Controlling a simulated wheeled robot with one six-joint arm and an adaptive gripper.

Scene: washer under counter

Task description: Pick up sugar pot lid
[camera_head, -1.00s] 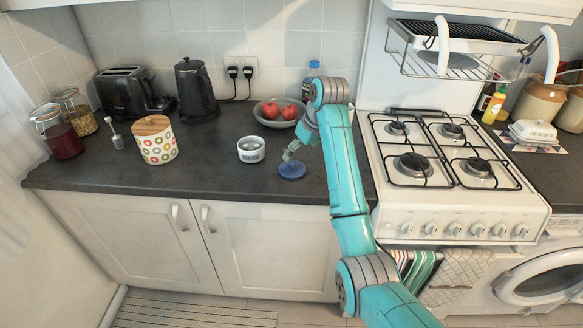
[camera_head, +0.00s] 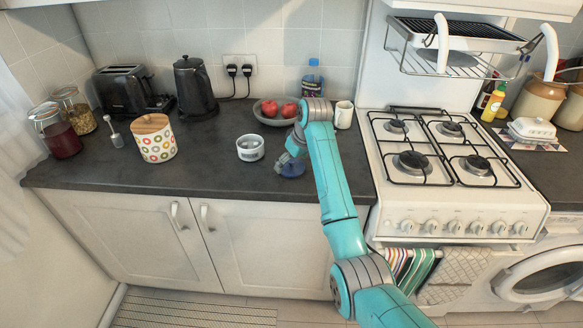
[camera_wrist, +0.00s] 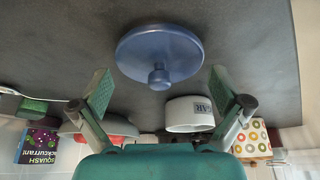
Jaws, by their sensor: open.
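The sugar pot lid (camera_head: 291,171) is a blue disc with a small round knob, lying on the dark counter, knob up. In the wrist view the lid (camera_wrist: 160,53) lies just beyond the fingertips, its knob between the finger lines. My gripper (camera_wrist: 162,88) is open and empty, with one finger on each side of the knob. In the head view my gripper (camera_head: 291,156) is right over the lid and hides part of it. The white sugar pot (camera_head: 250,148) stands open, left of the lid; its lettering shows in the wrist view (camera_wrist: 190,113).
A bowl with red fruit (camera_head: 277,112) and a white mug (camera_head: 343,115) stand behind the arm. A patterned canister (camera_head: 154,140), a kettle (camera_head: 195,88) and a toaster (camera_head: 127,91) are further left. The stove (camera_head: 440,150) is at right. The counter front is clear.

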